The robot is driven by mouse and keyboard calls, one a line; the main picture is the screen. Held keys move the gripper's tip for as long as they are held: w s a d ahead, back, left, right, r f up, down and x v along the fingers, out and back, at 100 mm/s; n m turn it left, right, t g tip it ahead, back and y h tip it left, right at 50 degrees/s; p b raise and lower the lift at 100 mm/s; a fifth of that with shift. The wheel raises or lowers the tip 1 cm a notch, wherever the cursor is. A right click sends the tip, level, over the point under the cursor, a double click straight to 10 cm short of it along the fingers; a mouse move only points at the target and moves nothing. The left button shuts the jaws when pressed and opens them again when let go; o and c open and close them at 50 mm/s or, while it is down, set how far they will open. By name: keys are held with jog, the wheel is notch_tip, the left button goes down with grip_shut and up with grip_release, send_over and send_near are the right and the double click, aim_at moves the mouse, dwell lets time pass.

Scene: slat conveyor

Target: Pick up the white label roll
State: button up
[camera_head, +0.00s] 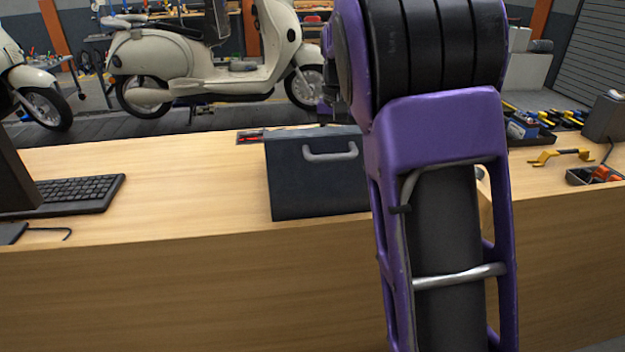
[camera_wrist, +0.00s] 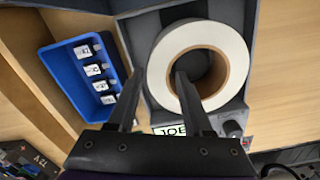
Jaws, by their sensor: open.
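The white label roll (camera_wrist: 236,52) has a brown cardboard core and rests in or on a dark grey holder (camera_wrist: 143,38) in the wrist view. My gripper (camera_wrist: 160,74) is open, its fingers reaching up the picture to the roll. The left finger shows just outside the roll's left edge, and the right finger shows over the core's hole. The roll's left wall appears between them. I cannot tell how deep the fingertips are or whether they touch. In the head view my arm covers the area, and I cannot make out the roll.
In the head view, a dark box with a grey handle (camera_head: 315,185) stands on the wooden counter (camera_head: 190,185).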

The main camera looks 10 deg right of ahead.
notch_tip(320, 180, down, 4)
jog(key=shift+r, duration=0.25)
jog(key=shift+c, duration=0.2)
grip_shut()
jog(key=shift+r, duration=0.1)
dwell(1.0)
